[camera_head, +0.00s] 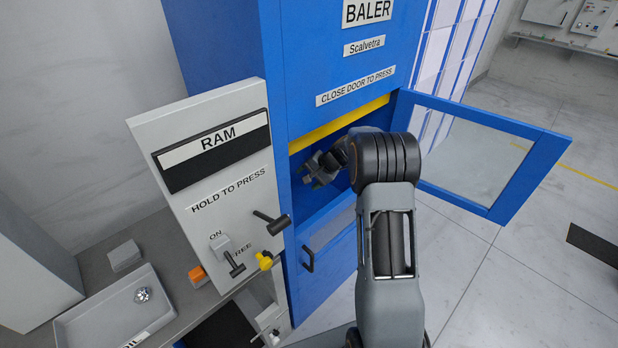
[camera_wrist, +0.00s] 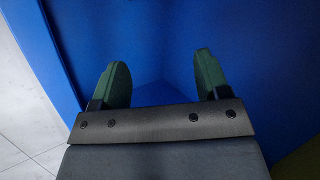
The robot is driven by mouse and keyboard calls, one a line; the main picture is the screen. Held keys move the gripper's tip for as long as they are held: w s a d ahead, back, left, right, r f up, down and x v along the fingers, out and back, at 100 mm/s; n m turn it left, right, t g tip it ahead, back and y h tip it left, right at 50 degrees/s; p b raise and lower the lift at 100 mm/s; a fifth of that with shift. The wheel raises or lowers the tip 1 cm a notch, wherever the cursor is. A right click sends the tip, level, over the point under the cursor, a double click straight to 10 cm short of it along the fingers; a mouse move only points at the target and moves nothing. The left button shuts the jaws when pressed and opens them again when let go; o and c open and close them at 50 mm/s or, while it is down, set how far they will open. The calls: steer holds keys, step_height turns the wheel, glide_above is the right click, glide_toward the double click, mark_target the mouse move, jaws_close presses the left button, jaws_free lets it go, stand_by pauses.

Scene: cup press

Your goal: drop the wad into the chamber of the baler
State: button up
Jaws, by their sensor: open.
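The blue baler (camera_head: 305,70) stands in the middle of the head view. Its upper door (camera_head: 548,150) is swung open to the right. My gripper (camera_head: 314,170) reaches into the open chamber (camera_head: 330,141), below a yellow bar. In the wrist view my gripper (camera_wrist: 162,78) has its two green fingers apart, with nothing visible between them, and blue walls around. A small silvery crumpled wad (camera_head: 143,295) lies in the grey tray (camera_head: 75,325) at the lower left, well away from my gripper. The chamber floor is mostly hidden.
A RAM panel (camera_head: 220,180) with levers and knobs stands left of the chamber. A grey block (camera_head: 124,256) and an orange block (camera_head: 198,276) are on the bench. A lower door with a handle (camera_head: 308,259) is below the chamber. Open floor lies to the right.

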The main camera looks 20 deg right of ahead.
steer(key=b+v, duration=0.1)
steer(key=v, duration=1.2)
steer(key=shift+d+r, duration=0.15)
steer(key=shift+r, duration=0.1)
steer(key=s+a+f+n+g+h, duration=0.1)
steer(key=s+f+g+h, duration=0.1)
steer(key=s+f, duration=0.35)
steer(key=s+a+r+n+h, duration=0.1)
steer(key=s+a+r+n, duration=0.1)
steer(key=s+a, duration=0.2)
steer(key=s+a+r+n+h, duration=0.1)
steer(key=s+a+r+n, duration=0.1)
steer(key=s, duration=0.7)
steer(key=s+a+r+n+h, duration=0.1)
steer(key=s+a+r+n, duration=0.2)
steer(key=s+a, duration=0.3)
steer(key=shift+s+n+t+h, duration=0.3)
steer(key=shift+s+n+h, duration=0.1)
steer(key=shift+s+n, duration=0.35)
